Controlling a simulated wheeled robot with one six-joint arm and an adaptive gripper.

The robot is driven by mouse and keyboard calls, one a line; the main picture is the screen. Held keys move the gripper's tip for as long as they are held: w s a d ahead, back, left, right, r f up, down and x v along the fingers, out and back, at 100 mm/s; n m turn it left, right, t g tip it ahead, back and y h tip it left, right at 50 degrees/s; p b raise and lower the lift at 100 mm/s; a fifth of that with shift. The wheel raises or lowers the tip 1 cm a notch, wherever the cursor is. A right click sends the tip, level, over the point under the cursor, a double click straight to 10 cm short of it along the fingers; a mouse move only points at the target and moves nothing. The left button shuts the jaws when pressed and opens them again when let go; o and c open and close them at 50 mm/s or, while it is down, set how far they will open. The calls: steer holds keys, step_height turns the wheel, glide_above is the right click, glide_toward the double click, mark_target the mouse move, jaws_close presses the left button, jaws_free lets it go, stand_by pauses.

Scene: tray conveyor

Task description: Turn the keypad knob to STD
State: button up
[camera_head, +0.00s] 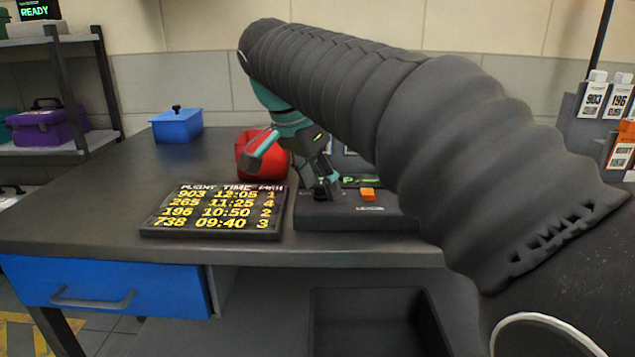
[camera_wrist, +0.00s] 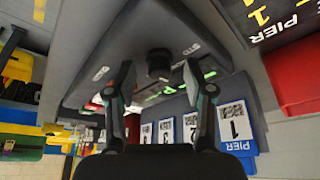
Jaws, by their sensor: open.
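The keypad (camera_head: 335,218) is a dark sloped box on the table, with an orange button (camera_head: 367,194). Its black knob (camera_head: 320,190) is partly hidden by my gripper (camera_head: 290,170) in the head view. In the wrist view the round knob (camera_wrist: 159,58) lies just ahead of my gripper (camera_wrist: 158,78), between its two spread fingertips. The fingers stand apart with a gap on both sides of the knob. The STD label (camera_wrist: 193,48) is on the panel right of the knob; a smaller label on the left is hard to read. I cannot tell where the knob points.
A flight board (camera_head: 215,208) lies left of the keypad. A red bin (camera_head: 250,150) and a blue lidded box (camera_head: 178,126) stand behind. Numbered pier cards (camera_wrist: 235,122) show in the wrist view. A tag rack (camera_head: 595,110) stands at the right. The table's left part is clear.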

jaws_close()
steer(key=shift+n, duration=0.3)
steer(key=n+t+y, duration=0.1)
steer(key=n, duration=0.2)
steer(key=shift+s+d+n, duration=0.1)
steer(key=shift+n, duration=0.2)
steer(key=n+y, duration=0.2)
steer(key=n, duration=0.2)
steer(key=shift+n, duration=0.3)
steer(key=shift+f, duration=0.1)
stand_by(0.3)
jaws_free()
